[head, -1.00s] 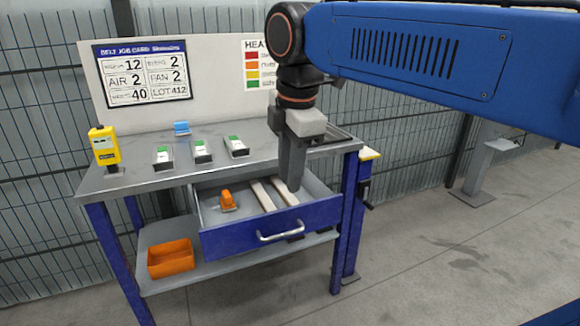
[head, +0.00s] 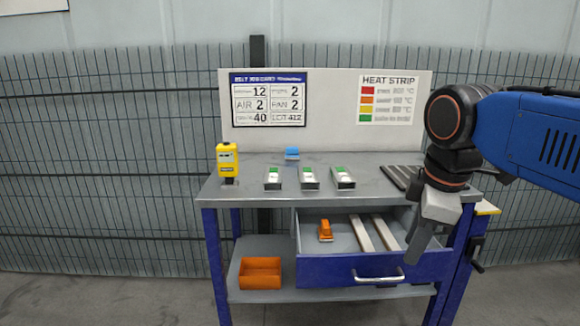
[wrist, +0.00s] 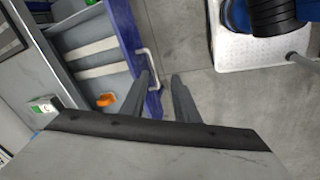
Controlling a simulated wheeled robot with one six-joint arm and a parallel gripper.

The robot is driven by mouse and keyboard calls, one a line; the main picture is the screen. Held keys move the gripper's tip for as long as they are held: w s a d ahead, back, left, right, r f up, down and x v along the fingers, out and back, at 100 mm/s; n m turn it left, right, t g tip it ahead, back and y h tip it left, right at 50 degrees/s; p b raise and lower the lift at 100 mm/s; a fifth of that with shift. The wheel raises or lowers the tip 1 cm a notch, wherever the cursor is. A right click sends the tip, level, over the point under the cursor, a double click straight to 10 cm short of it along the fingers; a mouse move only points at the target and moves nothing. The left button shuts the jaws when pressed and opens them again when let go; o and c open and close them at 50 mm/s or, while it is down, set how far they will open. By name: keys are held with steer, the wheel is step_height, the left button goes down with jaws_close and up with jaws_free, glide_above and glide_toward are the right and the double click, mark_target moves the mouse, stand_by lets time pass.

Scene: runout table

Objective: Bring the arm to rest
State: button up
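My blue arm (head: 535,135) reaches in from the right in the head view. My gripper (head: 416,250) points down in front of the right end of the table, by the right side of the open drawer (head: 345,268). In the wrist view my gripper (wrist: 160,82) shows two fingers with a gap between them and nothing in the gap. The drawer's handle (wrist: 149,66) lies just beyond the fingers there, apart from them as far as I can see. The drawer holds an orange object (head: 325,231) and two pale bars (head: 361,233).
The table top (head: 330,190) bears a yellow device (head: 228,160), a blue item (head: 292,154) and three small blocks with green tops (head: 309,179). An orange bin (head: 260,273) stands on the lower shelf (head: 238,290). A job board (head: 268,98) stands behind. The floor in front looks clear.

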steer(key=s+d+f+m+t, duration=0.1)
steer(key=s+d+f+m, duration=0.1)
steer(key=f+m, duration=0.4)
steer(key=s+d+f+m+t, duration=0.1)
steer(key=s+f+m, duration=0.4)
steer(key=f, duration=0.5)
steer(key=shift+d+m, duration=0.8)
steer(key=shift+m, duration=0.3)
